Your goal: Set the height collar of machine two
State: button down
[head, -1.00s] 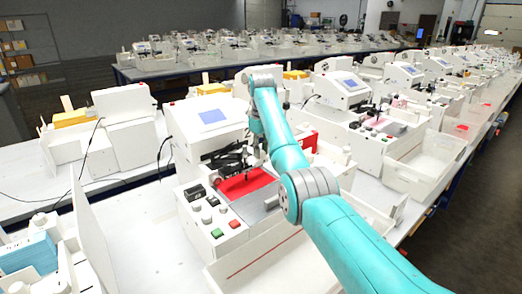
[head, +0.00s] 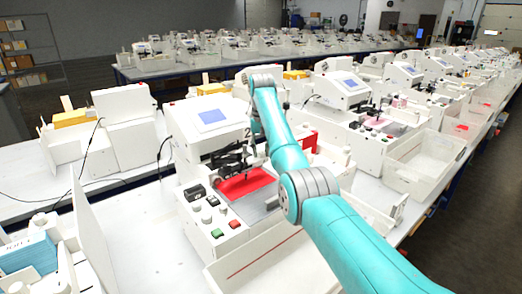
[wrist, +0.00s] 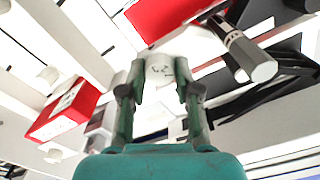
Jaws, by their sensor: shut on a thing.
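Machine two (head: 205,125) is the white plotter nearest the middle in the head view, with a blue screen and a "2" on its side. A red sheet (head: 245,183) lies on its bed under the pen carriage (head: 230,162). In the wrist view my gripper (wrist: 160,72) has its two fingers on either side of a pale round part with dark marks (wrist: 160,68), shut on it; it looks like the height collar. A grey-black knurled cylinder (wrist: 248,55) is close by on the right. The arm hides the gripper in the head view.
The control panel (head: 215,215) with knobs and green and red buttons is at the machine's front. A white tray (head: 270,260) stands before it and a white panel (head: 95,225) at left. In the wrist view a red-and-white box (wrist: 65,110) is at left.

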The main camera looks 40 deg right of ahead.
dwell(0.4)
jog(key=c, duration=0.8)
grip_release()
